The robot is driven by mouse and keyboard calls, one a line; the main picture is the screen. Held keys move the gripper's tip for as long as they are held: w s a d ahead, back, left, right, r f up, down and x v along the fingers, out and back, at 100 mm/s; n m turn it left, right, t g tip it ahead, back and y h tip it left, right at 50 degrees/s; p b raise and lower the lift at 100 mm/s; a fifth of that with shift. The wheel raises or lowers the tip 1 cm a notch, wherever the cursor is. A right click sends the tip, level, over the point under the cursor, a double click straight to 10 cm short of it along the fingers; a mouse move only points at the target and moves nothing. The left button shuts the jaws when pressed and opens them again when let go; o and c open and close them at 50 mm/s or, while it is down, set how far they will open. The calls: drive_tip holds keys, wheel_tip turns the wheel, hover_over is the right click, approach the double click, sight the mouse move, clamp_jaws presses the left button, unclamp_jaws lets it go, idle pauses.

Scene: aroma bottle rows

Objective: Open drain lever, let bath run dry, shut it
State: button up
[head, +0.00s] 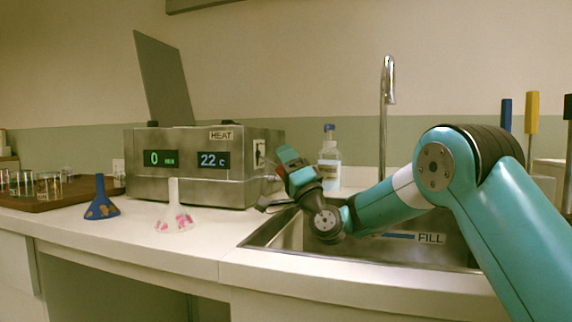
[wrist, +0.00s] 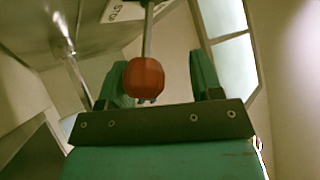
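The steel bath (head: 150,184) stands on the counter with its displays reading 0 min and 22 c. Its inside and water level are hidden. In the wrist view a red round knob (wrist: 144,79) on a thin metal rod, apparently the drain lever, lies between the fingers of my gripper (wrist: 161,66). The fingers are apart; the knob is nearer the left finger, with a clear gap to the right one. In the head view my gripper (head: 284,164) is at the bath's right side, and the knob cannot be made out clearly there.
A sink (head: 290,236) with a tall faucet (head: 387,85) lies right of the bath. A bottle (head: 329,172) stands behind my gripper. A blue funnel (head: 101,203) and white floral funnel (head: 174,214) stand in front. A wooden tray (head: 45,203) holds several glasses at left.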

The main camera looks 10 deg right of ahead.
drive_tip(key=shift+s+f, duration=0.1)
drive_tip(key=shift+f, duration=0.05)
drive_tip(key=s+d+b, duration=0.5)
drive_tip(key=s+b, duration=0.2)
drive_tip(key=s, duration=0.4)
drive_tip(key=shift+s+f, duration=0.25)
drive_tip(key=shift+s, duration=0.15)
